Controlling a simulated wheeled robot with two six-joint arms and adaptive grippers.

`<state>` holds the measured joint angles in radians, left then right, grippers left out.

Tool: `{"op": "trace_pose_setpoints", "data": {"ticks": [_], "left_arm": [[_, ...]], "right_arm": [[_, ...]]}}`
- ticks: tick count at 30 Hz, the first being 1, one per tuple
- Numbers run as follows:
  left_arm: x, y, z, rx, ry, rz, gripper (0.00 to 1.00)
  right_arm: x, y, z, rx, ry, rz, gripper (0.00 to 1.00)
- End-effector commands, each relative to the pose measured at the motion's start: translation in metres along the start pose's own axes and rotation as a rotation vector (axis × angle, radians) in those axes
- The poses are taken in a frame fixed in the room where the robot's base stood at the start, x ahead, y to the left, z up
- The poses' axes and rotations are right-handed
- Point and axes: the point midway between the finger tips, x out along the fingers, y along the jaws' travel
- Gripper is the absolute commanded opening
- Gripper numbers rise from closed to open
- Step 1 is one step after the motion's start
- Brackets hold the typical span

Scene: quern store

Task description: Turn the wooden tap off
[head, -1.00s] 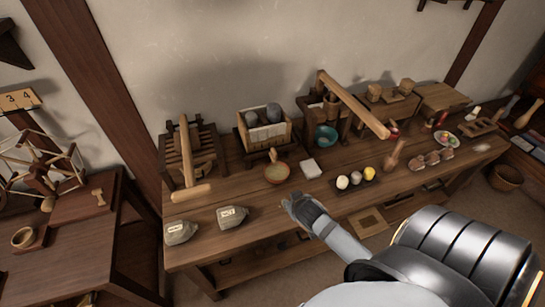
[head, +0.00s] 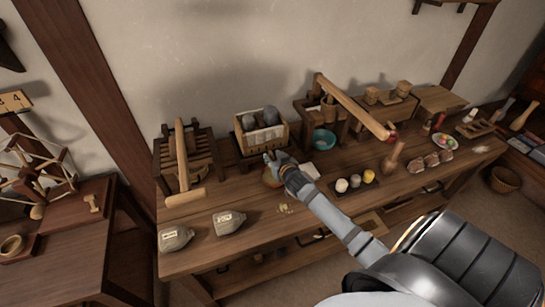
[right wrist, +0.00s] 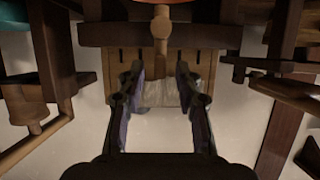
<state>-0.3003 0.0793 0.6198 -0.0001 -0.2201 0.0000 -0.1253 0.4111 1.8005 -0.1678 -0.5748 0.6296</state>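The wooden tap (right wrist: 161,30) is a pale turned peg on the front of a wooden box, seen in the right wrist view. In the head view my right gripper hides it. The box (head: 247,147) holds grey rounded stones or jars and a pale block. My right gripper (head: 270,163) is in front of the box, above a small bowl (head: 268,183) that it partly covers. In the right wrist view the gripper (right wrist: 159,75) has its two fingers apart, with the box front beyond them and nothing clearly held. My left gripper is not in view.
A wooden press (head: 183,165) stands left of the box. A long-levered device (head: 350,105) with a teal bowl (head: 324,139) stands right. Two labelled sacks (head: 228,222) lie at the front left.

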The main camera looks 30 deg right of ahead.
Motion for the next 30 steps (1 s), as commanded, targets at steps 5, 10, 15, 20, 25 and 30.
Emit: {"op": "trace_pose_setpoints", "data": {"ticks": [5,10,15,20,25,30], "left_arm": [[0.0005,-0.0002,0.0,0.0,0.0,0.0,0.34],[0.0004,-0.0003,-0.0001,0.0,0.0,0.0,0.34],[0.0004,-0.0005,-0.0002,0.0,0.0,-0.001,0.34],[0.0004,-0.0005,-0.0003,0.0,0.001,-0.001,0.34],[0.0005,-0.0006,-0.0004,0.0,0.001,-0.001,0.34],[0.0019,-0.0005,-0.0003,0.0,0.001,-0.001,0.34]], "right_arm": [[0.0127,-0.0006,-0.0005,0.0,0.001,-0.001,0.34],[0.0134,-0.0005,0.0001,-0.001,0.0,-0.001,0.34],[0.0132,-0.0004,0.0001,-0.001,0.0,0.0,0.2],[0.0131,-0.0003,0.0001,-0.001,0.0,0.0,0.0],[0.013,-0.0004,0.0002,-0.001,0.0,0.0,0.0],[0.0132,-0.0009,0.0009,0.006,-0.001,0.012,0.0]]}}
